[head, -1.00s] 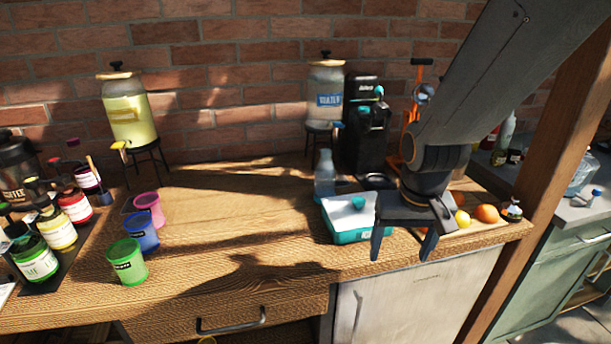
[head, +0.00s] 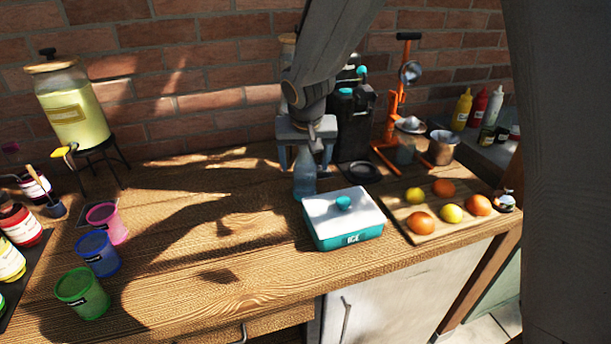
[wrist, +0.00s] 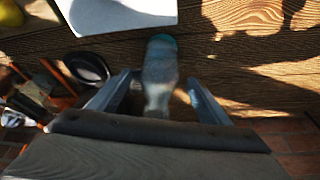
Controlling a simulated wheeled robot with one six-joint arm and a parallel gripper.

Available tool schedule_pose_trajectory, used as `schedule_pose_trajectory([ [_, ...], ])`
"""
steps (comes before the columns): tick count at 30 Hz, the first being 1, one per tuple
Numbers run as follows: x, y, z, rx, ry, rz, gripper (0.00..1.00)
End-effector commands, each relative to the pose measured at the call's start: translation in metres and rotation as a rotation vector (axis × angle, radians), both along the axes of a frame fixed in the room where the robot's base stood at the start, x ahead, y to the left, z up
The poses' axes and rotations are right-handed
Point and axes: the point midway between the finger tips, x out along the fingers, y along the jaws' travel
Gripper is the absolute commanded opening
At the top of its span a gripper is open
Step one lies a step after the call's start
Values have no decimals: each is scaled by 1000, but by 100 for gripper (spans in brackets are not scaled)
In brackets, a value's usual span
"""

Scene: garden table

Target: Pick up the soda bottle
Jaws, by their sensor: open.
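The soda bottle (head: 305,176) is a clear, bluish bottle standing upright on the wooden table, just behind the left end of the ice box. My gripper (head: 305,168) is open above it, pointing down, with its fingers on either side of the bottle's upper part in the head view. In the wrist view the bottle (wrist: 160,75) lies between the two fingers of my gripper (wrist: 160,88), with gaps visible on both sides. The gripper hides the top of the bottle in the head view.
The teal ice box (head: 345,220) with a white lid stands close in front of the bottle. A black machine (head: 354,125) and a dark round dish (head: 358,171) are close on the right. Cups (head: 98,254) stand left; the table between is clear.

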Motion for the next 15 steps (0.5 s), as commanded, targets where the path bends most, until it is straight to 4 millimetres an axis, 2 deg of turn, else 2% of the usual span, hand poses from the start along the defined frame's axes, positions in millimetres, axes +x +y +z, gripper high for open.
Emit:
schedule_pose_trajectory([
  [9,9,-2,-36,-1,3,-4,72],
  [15,12,-3,-42,0,2,-5,72],
])
